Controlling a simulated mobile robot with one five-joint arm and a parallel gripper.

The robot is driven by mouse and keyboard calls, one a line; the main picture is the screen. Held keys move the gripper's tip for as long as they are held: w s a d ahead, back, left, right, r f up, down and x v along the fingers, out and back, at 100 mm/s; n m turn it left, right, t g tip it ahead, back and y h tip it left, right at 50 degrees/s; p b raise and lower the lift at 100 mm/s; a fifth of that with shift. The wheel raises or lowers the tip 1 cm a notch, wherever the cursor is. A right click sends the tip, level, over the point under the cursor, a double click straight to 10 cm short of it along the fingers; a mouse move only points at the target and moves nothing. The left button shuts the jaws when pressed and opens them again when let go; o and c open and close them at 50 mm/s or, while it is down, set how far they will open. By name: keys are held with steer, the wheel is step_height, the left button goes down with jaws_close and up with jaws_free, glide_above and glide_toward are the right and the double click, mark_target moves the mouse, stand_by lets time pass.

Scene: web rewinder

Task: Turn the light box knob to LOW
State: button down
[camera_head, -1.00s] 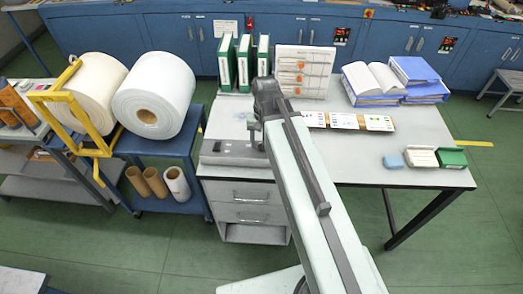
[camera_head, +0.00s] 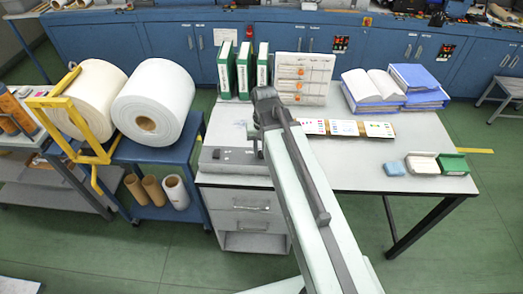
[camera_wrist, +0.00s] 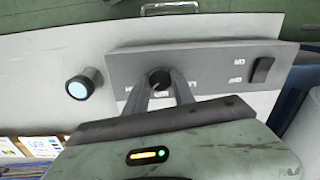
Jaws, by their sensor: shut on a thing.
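The light box (camera_head: 228,158) lies at the left end of the white desk, in front of the green binders. In the wrist view its grey control panel (camera_wrist: 210,60) shows a dark round knob (camera_wrist: 159,78) with small lettering around it, partly hidden by my fingers. A dark rocker switch (camera_wrist: 262,70) sits at the panel's right. My gripper (camera_wrist: 160,88) is shut on the knob, one finger at each side. The knob's pointer and exact setting cannot be made out. In the head view my arm hides the gripper and knob.
Green binders (camera_head: 245,70), an orange-marked board (camera_head: 303,75), blue binders (camera_head: 410,85) and sample cards (camera_head: 345,128) are on the desk. White rolls (camera_head: 152,102) stand left. The desk's front middle is clear.

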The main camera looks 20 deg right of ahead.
steer(key=n, duration=1.1)
steer(key=shift+n, duration=0.3)
steer(key=n, duration=0.5)
steer(key=shift+w, duration=0.1)
steer(key=n, duration=0.6)
steer(key=shift+h, duration=0.3)
steer(key=c, duration=1.1)
jaws_free()
steer(key=shift+o, duration=0.2)
